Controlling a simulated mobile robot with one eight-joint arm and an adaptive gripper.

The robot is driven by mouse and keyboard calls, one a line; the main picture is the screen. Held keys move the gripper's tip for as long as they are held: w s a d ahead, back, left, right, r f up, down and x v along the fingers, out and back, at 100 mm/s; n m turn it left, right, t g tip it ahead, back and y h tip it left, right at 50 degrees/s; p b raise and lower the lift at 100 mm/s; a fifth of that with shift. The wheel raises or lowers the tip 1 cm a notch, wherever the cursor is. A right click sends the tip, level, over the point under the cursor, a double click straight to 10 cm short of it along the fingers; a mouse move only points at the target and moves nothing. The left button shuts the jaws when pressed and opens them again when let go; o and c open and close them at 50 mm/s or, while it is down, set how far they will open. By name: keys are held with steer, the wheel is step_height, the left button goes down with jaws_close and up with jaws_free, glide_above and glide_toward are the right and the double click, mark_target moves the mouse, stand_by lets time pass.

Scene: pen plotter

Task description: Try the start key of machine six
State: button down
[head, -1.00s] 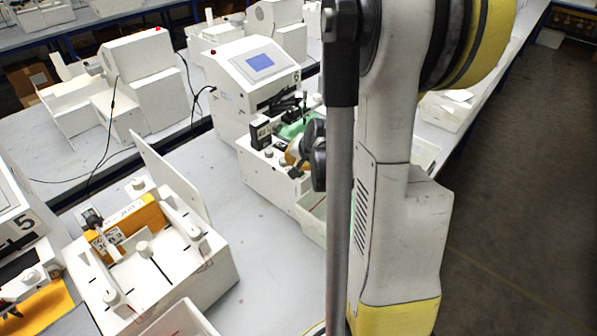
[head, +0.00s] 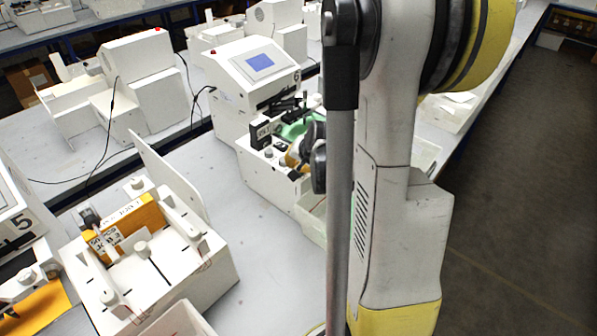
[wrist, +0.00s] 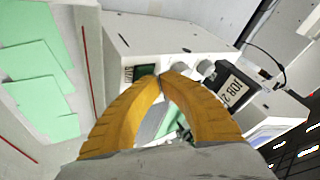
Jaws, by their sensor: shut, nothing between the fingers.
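Machine six (head: 232,72) is a white plotter with a blue screen (head: 260,62) and a "6" on its side, at the middle of the head view. My gripper (head: 294,160) is over its front part, partly hidden by my arm. In the wrist view the two orange fingers of my gripper (wrist: 163,76) are shut and empty. Their tips appear at a dark green key (wrist: 146,70), which has a small label (wrist: 128,74) beside it. I cannot tell whether the tips touch the key.
Pale knobs (wrist: 205,67) and a "JOB" card (wrist: 234,91) are close to the fingers. Green sheets (wrist: 38,50) lie at the left of the wrist view. Machine five (head: 20,225) and a white unit with an orange block (head: 145,215) stand at left. The floor aisle (head: 520,200) is clear.

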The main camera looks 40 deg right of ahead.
steer(key=shift+r, duration=0.15)
steer(key=shift+r+p, duration=0.6)
steer(key=shift+r, duration=0.1)
step_height(320, 180, up, 5)
steer(key=p, duration=0.3)
steer(key=shift+p, duration=0.4)
stand_by(0.6)
